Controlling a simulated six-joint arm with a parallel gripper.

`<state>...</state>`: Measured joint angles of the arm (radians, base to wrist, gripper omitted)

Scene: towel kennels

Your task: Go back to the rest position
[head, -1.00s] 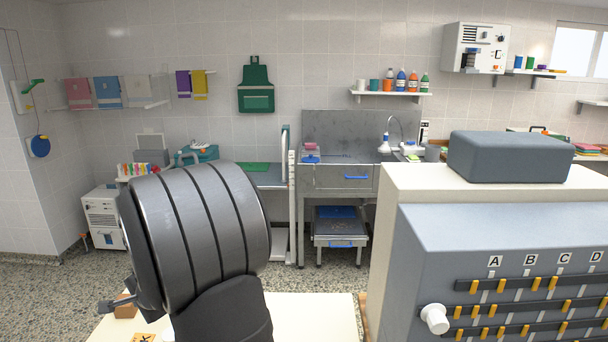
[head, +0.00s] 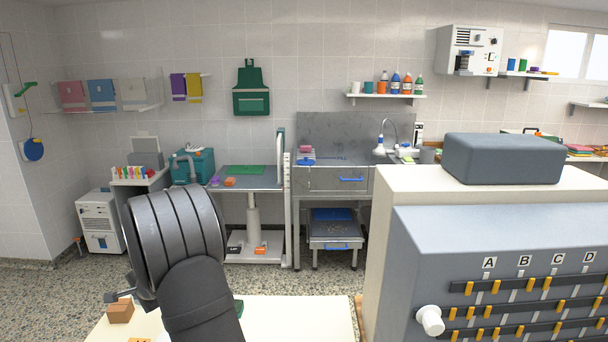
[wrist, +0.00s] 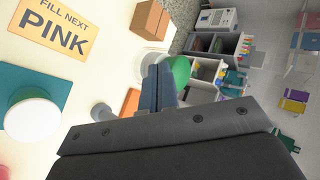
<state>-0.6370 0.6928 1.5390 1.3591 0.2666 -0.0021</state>
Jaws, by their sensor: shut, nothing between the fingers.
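My gripper (wrist: 160,84) shows in the wrist view with its fingers together and nothing held. It is over the cream table, close to a green round item (wrist: 180,72) and an orange piece (wrist: 131,103) partly hidden behind the fingers. How far above them it is, I cannot tell.
A brown box (head: 120,311) stands on the cream table (head: 300,318) beside my arm; it also shows in the wrist view (wrist: 150,20). A yellow "FILL NEXT PINK" card (wrist: 58,25) and a teal mat (wrist: 28,85) lie there. A grey cabinet (head: 450,235) stands to the right.

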